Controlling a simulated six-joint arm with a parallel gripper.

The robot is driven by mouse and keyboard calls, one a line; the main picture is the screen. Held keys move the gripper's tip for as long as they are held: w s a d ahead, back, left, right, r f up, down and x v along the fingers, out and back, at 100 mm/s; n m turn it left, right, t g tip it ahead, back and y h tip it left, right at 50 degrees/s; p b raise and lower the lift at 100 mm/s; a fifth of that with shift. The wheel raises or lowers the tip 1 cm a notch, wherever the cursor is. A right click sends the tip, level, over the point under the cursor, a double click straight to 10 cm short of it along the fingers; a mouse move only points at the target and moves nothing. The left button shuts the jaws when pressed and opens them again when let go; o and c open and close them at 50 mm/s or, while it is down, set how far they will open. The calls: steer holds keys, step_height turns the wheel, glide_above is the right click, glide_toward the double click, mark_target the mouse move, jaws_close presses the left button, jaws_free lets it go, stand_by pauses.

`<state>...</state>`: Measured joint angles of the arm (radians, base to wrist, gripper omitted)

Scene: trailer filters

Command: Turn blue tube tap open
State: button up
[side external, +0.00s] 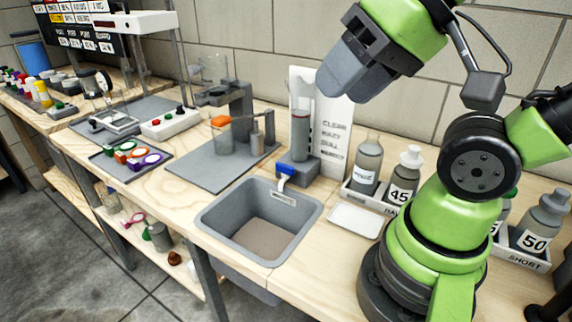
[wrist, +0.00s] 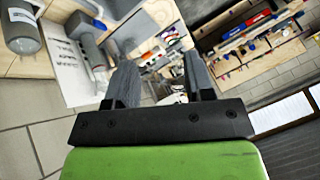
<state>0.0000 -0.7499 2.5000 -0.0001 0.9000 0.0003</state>
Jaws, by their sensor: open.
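The blue tap (side external: 293,170) sits at the foot of a clear upright tube (side external: 300,125) in the side view. The tube stands in a grey base and holds a dark column of material. A white spout comes off the tap toward the grey sink (side external: 210,222). My gripper (side external: 340,84) is raised in the air, above and to the right of the tube's top, apart from the tap. In the wrist view the two fingers (wrist: 161,78) are spread with nothing between them. I cannot make out the tap's handle position clearly.
A white sign board (side external: 332,125) stands behind the tube. Grey bottles (side external: 368,160) in a tray and a white dish (side external: 354,220) are to the right of the sink. A grey stand with a beaker (side external: 222,137) is at the left. The sink opening is clear.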

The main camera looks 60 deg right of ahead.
steer(key=o, duration=0.3)
steer(key=shift+w, duration=0.2)
steer(key=shift+o, duration=0.6)
steer(key=w+d+f+m+g+h, duration=0.2)
steer(key=w+d+m+g, duration=0.1)
steer(key=w+m, duration=0.2)
steer(key=shift+w+d+f, duration=0.15)
steer(key=shift+w+d, duration=0.2)
steer(key=shift+w, duration=0.55)
steer(key=m+g+h, duration=0.4)
steer(key=m, duration=0.5)
glide_toward(285, 165)
steer(key=x, duration=0.9)
steer(key=shift+f, duration=0.1)
